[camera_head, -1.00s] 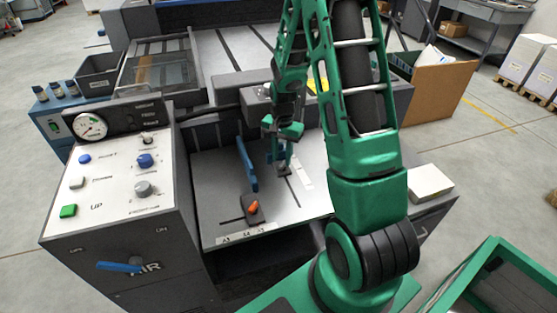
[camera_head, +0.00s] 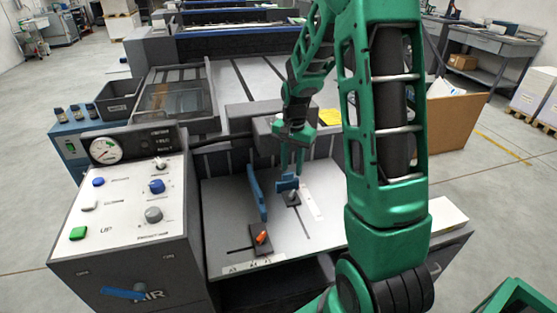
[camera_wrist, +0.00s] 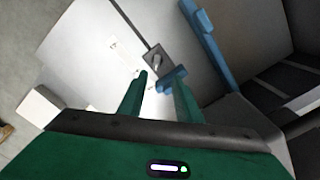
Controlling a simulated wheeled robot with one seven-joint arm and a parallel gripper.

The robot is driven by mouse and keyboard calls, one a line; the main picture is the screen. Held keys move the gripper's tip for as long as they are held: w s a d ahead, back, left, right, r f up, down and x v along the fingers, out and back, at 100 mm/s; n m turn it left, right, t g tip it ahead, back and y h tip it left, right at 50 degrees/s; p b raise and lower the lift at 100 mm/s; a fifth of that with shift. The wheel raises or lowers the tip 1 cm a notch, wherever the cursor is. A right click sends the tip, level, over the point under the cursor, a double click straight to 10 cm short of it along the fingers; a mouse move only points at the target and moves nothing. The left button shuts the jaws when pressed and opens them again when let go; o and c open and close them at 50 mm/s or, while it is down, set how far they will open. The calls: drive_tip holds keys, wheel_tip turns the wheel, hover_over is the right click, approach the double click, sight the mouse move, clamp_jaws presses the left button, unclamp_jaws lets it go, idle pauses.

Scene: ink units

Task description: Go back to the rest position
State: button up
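My gripper (camera_head: 292,160) is above the light grey sloped plate (camera_head: 225,200) of the machine. In the wrist view its two green fingers (camera_wrist: 160,92) stand apart with a gap between them, and I see nothing held. A small blue stop (camera_head: 287,184) is just below the fingers in the head view; it also shows beyond the fingertips in the wrist view (camera_wrist: 171,80). Near it is a dark slider block with a grey knob (camera_head: 293,199). A second dark block with an orange knob (camera_head: 262,238) sits at the front of the plate.
A long blue bar (camera_head: 257,192) stands on the plate left of the gripper. The control console (camera_head: 130,215) with gauge, knobs and buttons is at left. A white block (camera_head: 448,217) lies at right, near a cardboard box (camera_head: 452,125). Open floor shows at far right.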

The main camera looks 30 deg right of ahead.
drive_tip(key=s+r+n, duration=0.3)
drive_tip(key=s+r, duration=0.7)
drive_tip(key=s, duration=0.3)
drive_tip(key=s+a+r+n, duration=0.1)
drive_tip(key=s, duration=0.7)
drive_tip(key=s+a+r+n, duration=0.2)
drive_tip(key=s, duration=0.7)
drive_tip(key=shift+a, duration=0.2)
